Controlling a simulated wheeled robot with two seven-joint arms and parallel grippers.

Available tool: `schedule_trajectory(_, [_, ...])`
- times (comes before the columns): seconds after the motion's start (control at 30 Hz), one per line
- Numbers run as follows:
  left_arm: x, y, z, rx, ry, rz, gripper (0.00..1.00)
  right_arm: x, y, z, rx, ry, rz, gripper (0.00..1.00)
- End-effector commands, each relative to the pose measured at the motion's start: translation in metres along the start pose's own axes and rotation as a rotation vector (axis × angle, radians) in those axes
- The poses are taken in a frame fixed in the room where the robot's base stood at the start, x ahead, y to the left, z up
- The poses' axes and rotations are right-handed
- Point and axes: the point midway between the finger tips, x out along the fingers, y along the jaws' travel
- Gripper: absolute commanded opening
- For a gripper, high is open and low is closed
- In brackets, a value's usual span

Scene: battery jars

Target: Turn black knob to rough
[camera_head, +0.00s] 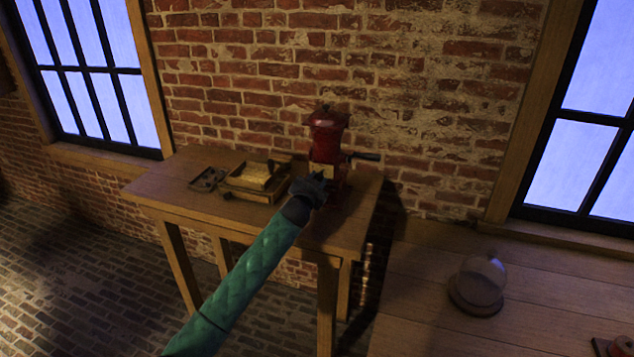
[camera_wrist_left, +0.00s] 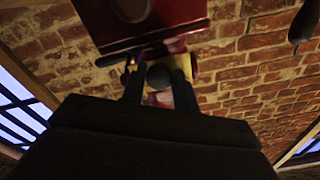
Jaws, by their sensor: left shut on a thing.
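A red grinder (camera_head: 327,135) with a crank handle on its right stands on the wooden table, near the brick wall. My left gripper (camera_head: 318,182) is at the front of the grinder. In the left wrist view the red body (camera_wrist_left: 140,22) is overhead, and the fingers of my left gripper (camera_wrist_left: 160,80) are shut on a round black knob (camera_wrist_left: 158,76). A yellow label (camera_wrist_left: 182,62) shows behind the fingers. Any setting marks on it are too small and partly hidden to read. My right gripper is not in view.
A wooden tray (camera_head: 235,192) with a pale block stands left of the grinder, beside a small dark item (camera_head: 206,180). The grinder's crank (camera_head: 364,156) sticks out to the right. A glass dome (camera_head: 481,280) stands on the lower wooden surface (camera_head: 420,320) at right.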

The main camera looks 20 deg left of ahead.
Motion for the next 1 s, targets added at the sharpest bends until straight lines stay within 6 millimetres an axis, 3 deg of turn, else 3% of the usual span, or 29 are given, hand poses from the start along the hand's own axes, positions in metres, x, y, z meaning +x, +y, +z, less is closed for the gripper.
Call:
schedule_trajectory(0.5, [0.0001, -0.0009, -0.0003, 0.432, 0.000, 0.000, 0.07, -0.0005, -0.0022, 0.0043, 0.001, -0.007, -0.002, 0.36])
schedule_trajectory(1.0, [0.0000, -0.0008, -0.0004, 0.587, 0.000, 0.000, 0.07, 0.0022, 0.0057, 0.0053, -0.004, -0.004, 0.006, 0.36])
